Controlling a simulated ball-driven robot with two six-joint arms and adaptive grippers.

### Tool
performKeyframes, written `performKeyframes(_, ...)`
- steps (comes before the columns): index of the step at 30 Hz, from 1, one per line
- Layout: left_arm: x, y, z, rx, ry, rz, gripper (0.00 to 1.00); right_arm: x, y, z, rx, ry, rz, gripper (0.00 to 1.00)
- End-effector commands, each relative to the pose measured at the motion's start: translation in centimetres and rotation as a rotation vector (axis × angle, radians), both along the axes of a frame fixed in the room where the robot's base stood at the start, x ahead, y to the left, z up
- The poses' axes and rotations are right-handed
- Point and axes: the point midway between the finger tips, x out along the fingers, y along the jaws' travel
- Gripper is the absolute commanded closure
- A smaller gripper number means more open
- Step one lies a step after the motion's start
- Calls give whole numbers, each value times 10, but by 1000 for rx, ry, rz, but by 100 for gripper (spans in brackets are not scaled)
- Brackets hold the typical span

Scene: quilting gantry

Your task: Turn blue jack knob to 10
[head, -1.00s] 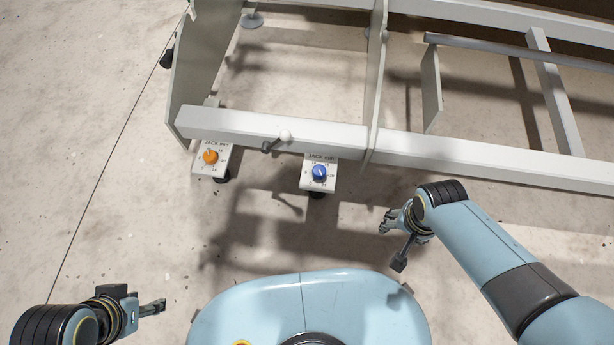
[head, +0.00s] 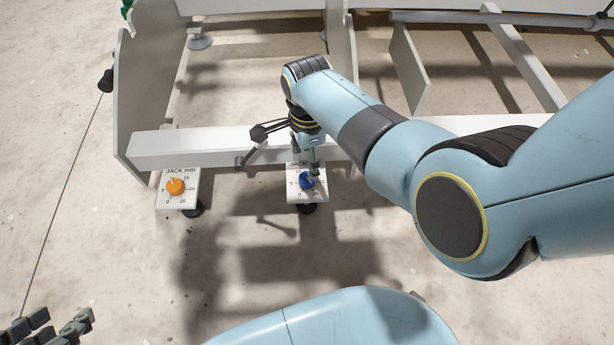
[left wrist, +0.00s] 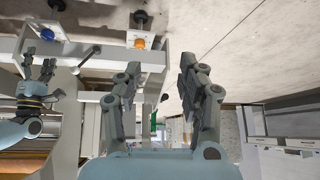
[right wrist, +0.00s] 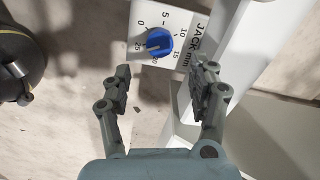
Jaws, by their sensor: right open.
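The blue jack knob (head: 306,182) sits on a white dial plate (head: 296,200) below the gantry's front beam. In the right wrist view the blue knob (right wrist: 158,41) is just beyond the fingertips, and its pale mark seems to face the 25 side; the exact reading is unclear. My right gripper (right wrist: 162,68) is open, with a finger to either side below the knob and not visibly touching it. In the head view my right gripper (head: 310,166) hangs over the plate's upper part. My left gripper (left wrist: 160,68) is open and empty, low at the left in the head view (head: 50,328).
An orange knob (head: 175,186) on a similar plate is to the left. A dark-ended lever (head: 248,158) stands between the plates near the white beam (head: 200,146). My right arm covers part of the beam. The floor in front is clear.

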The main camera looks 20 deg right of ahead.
Motion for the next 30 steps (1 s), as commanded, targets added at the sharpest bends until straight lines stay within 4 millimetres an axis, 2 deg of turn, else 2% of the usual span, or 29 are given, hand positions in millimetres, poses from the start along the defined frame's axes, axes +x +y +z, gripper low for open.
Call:
performKeyframes(1,-2,0,-10,0,-24,0,60,-2,0,-10,0,4,0,40)
performKeyframes(3,-1,0,-17,-1,-72,-2,60,-2,0,-17,0,4,0,40)
performKeyframes(14,-10,-3,-38,-8,-320,-20,60,-2,0,-51,0,4,0,40)
performKeyframes(21,19,-8,-8,-13,-563,-44,60,-2,0,-69,0,3,1,40)
performKeyframes(30,30,-11,10,-17,-677,-57,60,-1,0,-74,0,0,1,40)
